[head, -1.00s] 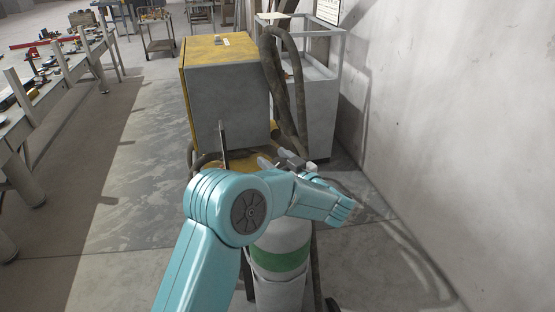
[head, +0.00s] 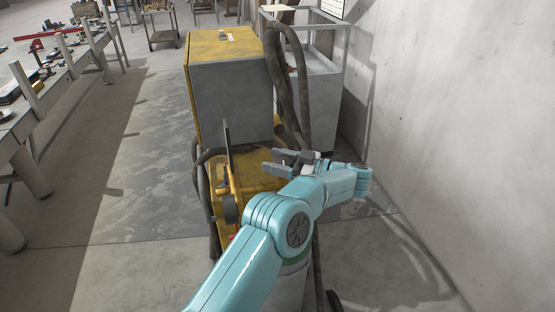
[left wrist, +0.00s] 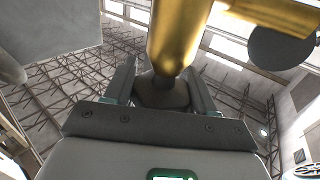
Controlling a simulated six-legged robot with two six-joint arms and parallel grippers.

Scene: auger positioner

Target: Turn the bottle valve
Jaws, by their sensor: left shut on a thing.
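The gas bottle (head: 290,290), grey with a green band, stands upright below my left arm in the head view. Its top and valve are hidden there by my arm. My left gripper (head: 276,163) points left above the yellow cart base, behind my forearm. In the left wrist view, the left gripper (left wrist: 161,82) has its two fingers on either side of a dark knob (left wrist: 160,93), the bottle valve as far as I can tell. A brass-coloured body (left wrist: 178,35) rises from the knob. The gripper is shut on the knob. My right gripper is not in view.
A grey and yellow welding machine (head: 233,95) stands just beyond the bottle, with dark hoses (head: 287,90) on its right. A pale cabinet frame (head: 322,100) and a wall (head: 450,130) are at the right. A long workbench (head: 30,115) runs along the left. Floor between is clear.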

